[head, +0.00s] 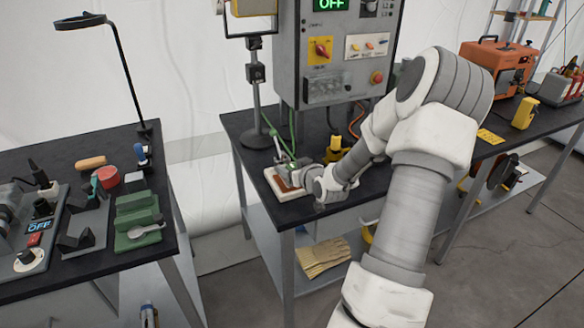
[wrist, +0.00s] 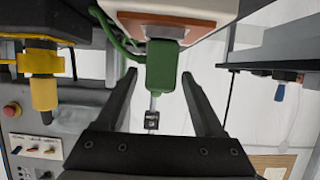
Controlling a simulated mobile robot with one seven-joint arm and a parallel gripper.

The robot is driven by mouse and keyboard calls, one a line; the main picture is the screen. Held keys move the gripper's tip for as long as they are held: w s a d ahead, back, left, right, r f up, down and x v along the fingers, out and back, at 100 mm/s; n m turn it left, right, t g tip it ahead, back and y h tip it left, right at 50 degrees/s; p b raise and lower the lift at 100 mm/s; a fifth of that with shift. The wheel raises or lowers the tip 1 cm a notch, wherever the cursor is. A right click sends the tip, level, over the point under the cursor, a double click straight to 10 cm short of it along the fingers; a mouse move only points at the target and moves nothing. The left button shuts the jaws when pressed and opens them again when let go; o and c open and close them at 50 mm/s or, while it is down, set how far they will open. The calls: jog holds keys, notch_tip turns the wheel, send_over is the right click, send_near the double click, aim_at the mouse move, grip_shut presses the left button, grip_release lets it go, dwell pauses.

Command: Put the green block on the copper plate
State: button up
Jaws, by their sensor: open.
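The copper plate (head: 283,184) is a reddish-brown square on a white base near the front left of the middle bench. It also shows at the top of the wrist view (wrist: 172,24). The green block (wrist: 162,62) is between my gripper's (wrist: 158,76) two fingers in the wrist view, directly against the copper plate's edge in the picture. The fingers are open, with a gap on each side of the block. In the head view my gripper is at the plate and mostly hides the block; only a bit of green shows there.
A grey control box (head: 345,50) with switches stands behind the plate. A lamp stand (head: 256,100) and green cables are close by. A yellow device (head: 338,146) sits to the right. The left bench (head: 85,265) holds green and grey holders and a desk lamp.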

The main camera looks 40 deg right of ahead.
jog(key=p+v, duration=0.1)
jog(key=v, duration=1.1)
jog(key=shift+p, duration=0.3)
